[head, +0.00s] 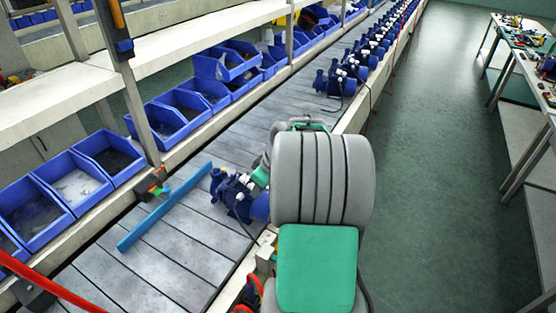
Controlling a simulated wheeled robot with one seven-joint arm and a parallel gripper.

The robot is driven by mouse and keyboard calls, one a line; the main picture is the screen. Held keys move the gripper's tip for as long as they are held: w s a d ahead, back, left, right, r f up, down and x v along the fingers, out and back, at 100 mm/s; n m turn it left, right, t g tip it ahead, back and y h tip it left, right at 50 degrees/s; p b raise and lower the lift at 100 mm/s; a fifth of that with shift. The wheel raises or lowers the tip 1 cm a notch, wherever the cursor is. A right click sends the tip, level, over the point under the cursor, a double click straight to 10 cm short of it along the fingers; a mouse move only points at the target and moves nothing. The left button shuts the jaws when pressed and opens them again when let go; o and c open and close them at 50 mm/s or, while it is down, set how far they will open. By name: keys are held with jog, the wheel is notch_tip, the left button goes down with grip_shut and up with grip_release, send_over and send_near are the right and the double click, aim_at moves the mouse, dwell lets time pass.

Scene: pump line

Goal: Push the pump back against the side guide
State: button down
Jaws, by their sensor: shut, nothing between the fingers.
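The blue pump (232,192) lies on the grey slatted conveyor (190,247), left of my arm. Its right part is partly covered by my arm. A long blue bar (165,208), which looks like the side guide, runs along the line near the conveyor's far left edge. The pump's left end shows close to the bar's far end; I cannot tell whether they touch.
Blue bins (75,185) stand along the left side beneath a white shelf (165,48). Several more pumps (343,75) sit further up the line. A workbench (535,75) with parts stands at the right. The green floor (440,170) between is clear.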

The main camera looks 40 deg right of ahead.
jog(key=t+p, duration=0.1)
send_near(263, 194)
jog(key=s+d, duration=0.1)
jog(key=s, duration=0.2)
notch_tip(263, 194, down, 16)
jog(key=b, duration=1.1)
jog(key=shift+w+n, duration=0.3)
jog(key=shift+n, duration=0.1)
jog(key=shift+w+a, duration=0.1)
jog(key=shift+w, duration=0.15)
dwell(0.6)
jog(key=shift+w+a+r+b, duration=0.1)
jog(key=shift+w+a+b, duration=0.2)
jog(key=shift+w, duration=0.6)
jog(key=shift+w+a+f+b, duration=0.15)
jog(key=shift+w+a, duration=0.25)
jog(key=shift+w, duration=0.5)
jog(key=shift+w+a+r+b, duration=0.15)
jog(key=shift+w+a+b, duration=0.15)
jog(key=shift+w, duration=0.75)
